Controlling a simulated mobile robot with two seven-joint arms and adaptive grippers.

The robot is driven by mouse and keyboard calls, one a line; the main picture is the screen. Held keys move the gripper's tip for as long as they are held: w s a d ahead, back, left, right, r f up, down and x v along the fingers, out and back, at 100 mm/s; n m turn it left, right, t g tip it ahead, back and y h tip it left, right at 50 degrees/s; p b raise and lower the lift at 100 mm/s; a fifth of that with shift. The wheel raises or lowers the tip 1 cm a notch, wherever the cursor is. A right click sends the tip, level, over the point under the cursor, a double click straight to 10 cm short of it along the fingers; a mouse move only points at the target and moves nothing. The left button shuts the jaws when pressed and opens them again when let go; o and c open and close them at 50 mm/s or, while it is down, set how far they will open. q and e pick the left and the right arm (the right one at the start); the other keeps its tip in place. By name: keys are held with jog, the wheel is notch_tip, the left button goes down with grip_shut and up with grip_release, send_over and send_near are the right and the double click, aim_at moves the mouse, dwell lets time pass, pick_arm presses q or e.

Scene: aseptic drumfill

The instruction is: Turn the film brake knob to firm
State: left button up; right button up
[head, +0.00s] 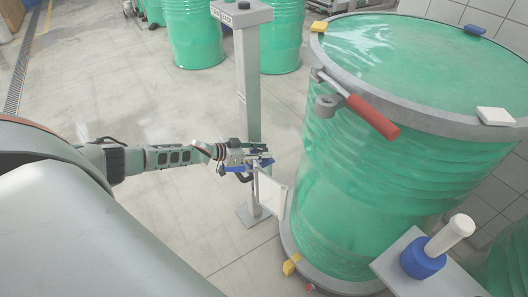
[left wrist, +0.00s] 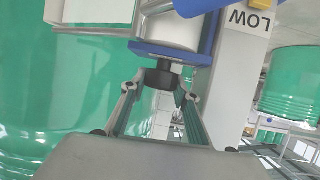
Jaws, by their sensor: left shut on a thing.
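The film brake knob (left wrist: 160,76) is a small black knob below a blue bracket (left wrist: 168,53) and a white roll (left wrist: 178,30) in the left wrist view. My left gripper (left wrist: 157,93) is shut on this knob, with one finger on each side of it. In the head view my left gripper (head: 247,158) is at the grey post, beside the blue bracket. The knob is too small and covered to make out there, and I cannot read its setting. My right gripper is not in view.
The grey post (head: 247,90) stands left of a large green drum (head: 370,190) with a red-handled clamp (head: 373,116). A white panel (head: 270,192) hangs between post and drum. Floor on the left is clear.

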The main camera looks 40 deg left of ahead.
pick_arm(q)
jog(key=shift+a+f, duration=0.1)
dwell(0.4)
jog(key=o, duration=0.8)
jog(key=shift+o, duration=0.2)
jog(key=v, duration=1.2)
jog(key=shift+w, duration=0.1)
